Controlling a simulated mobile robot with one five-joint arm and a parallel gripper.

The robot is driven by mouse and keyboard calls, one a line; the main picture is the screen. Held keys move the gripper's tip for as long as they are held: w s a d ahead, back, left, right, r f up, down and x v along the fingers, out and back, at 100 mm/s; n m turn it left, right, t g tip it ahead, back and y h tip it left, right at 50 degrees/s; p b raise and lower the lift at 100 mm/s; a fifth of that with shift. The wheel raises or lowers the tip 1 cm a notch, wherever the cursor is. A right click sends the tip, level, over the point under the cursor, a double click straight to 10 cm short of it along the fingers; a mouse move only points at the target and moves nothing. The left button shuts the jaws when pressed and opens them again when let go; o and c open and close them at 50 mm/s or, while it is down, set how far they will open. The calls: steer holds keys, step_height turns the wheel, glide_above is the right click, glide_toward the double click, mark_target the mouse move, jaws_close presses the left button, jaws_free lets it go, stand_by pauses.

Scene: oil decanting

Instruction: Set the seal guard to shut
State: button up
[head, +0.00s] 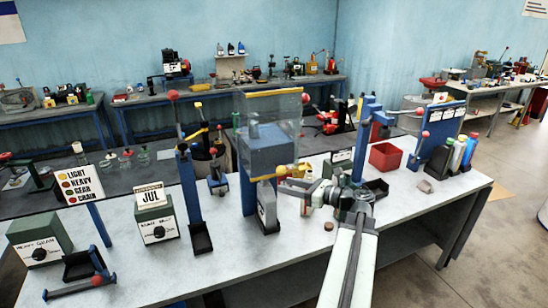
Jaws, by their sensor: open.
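The seal guard (285,112) appears to be the clear box-like cover with yellow edging at the middle of the bench. It stands around and above a blue block (268,152) on a blue stand (267,207). I cannot tell how far the guard is raised or lowered. My arm reaches up from the bottom of the head view.
A blue lever post (188,195) with a red knob stands left of the guard. Two green dial boxes (154,219) (38,240) are farther left. A red bin (385,157) and several bottles (458,154) stand right. The bench's front right top (440,205) is mostly clear.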

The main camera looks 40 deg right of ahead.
mark_target(281, 171)
steer(key=s+d+r+m+t, duration=0.1)
steer(key=s+d+r+m, duration=0.1)
steer(key=d+r, duration=0.1)
steer(key=shift+h, duration=0.4)
steer(key=x, duration=0.7)
steer(key=shift+w+f, duration=0.1)
steer(key=shift+w, duration=0.35)
jaws_close()
stand_by(0.5)
